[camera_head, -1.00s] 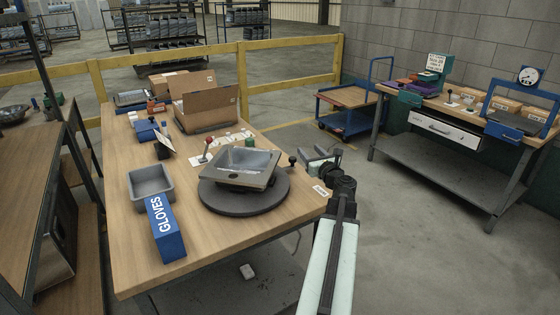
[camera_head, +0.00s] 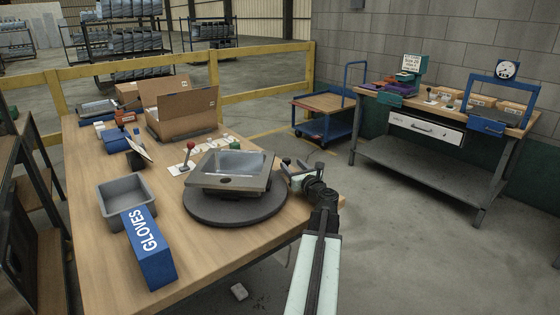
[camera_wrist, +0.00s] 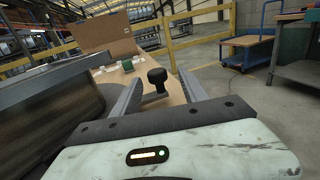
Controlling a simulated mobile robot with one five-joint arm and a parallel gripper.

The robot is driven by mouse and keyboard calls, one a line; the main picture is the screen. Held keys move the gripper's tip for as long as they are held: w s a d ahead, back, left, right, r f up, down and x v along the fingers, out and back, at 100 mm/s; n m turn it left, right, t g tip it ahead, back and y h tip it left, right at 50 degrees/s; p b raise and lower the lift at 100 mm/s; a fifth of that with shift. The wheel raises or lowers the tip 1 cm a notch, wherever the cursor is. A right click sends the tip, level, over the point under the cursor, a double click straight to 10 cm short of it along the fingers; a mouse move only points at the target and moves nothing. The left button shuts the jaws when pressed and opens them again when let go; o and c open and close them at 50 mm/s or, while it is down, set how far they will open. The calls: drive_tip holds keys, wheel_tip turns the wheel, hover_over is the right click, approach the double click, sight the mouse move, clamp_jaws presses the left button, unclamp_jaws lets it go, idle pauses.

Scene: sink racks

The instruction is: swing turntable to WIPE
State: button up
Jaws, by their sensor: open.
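The round dark turntable (camera_head: 222,212) lies on the wooden table with a steel sink (camera_head: 232,170) on top of it. My gripper (camera_head: 300,172) is at the right edge of the turntable, beside the sink. In the wrist view a black knob (camera_wrist: 157,76) on a short post stands between the two fingers of my gripper (camera_wrist: 160,95), which are open and apart from it. The WIPE mark cannot be read in these frames.
A blue GLOVES box (camera_head: 150,248) and a grey bin (camera_head: 125,192) stand left of the turntable. A second bench (camera_head: 420,172) stands across clear floor at the right.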

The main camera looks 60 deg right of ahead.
drive_tip(key=x, duration=0.7)
drive_tip(key=shift+w, duration=0.4)
drive_tip(key=shift+s+a, duration=0.1)
clamp_jaws()
idle(0.7)
